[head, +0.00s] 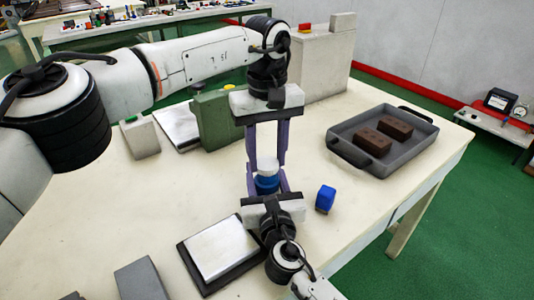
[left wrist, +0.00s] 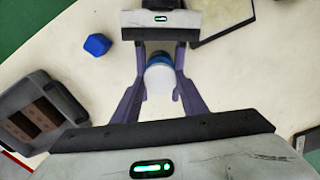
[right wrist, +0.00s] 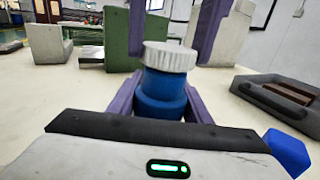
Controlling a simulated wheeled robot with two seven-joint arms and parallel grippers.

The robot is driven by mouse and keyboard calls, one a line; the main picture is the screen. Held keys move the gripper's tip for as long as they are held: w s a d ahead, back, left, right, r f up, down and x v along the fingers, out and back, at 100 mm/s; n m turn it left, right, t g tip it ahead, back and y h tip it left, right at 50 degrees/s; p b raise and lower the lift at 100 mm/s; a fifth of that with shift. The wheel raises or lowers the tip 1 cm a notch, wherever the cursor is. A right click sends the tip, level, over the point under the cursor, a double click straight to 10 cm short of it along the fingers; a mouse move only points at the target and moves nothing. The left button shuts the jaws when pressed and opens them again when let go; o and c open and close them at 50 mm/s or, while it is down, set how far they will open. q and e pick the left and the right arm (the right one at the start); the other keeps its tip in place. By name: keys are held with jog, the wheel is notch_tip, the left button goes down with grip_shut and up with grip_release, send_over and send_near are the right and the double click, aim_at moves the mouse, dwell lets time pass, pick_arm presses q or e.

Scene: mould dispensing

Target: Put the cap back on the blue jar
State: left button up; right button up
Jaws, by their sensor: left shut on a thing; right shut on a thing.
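The blue jar (head: 266,184) stands upright over the table, and its lower part shows in the right wrist view (right wrist: 160,106). The white ribbed cap (right wrist: 169,56) is at the top of the jar, slightly off to the right there; I cannot tell whether it is seated. The cap also shows in the left wrist view (left wrist: 159,79). My left gripper (head: 267,162) reaches down from above, shut on the cap between its purple fingers. My right gripper (right wrist: 161,100) comes in low from the front, shut around the jar. The fingers partly hide both things in the head view.
A blue block (head: 325,198) lies close right of the jar. A grey tray (head: 346,157) with two brown blocks is farther right. A dark-edged white plate (head: 222,246) lies at front left. A green box (head: 214,122) stands behind. The left part of the table is mostly clear.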

pick_arm(q)
jog(key=shift+f, duration=0.55)
jog(key=m, duration=0.5)
jog(key=shift+m, duration=0.3)
jog(key=m, duration=0.4)
jog(key=o, duration=1)
jog(key=shift+r, duration=2.25)
jog(key=shift+c, duration=0.4)
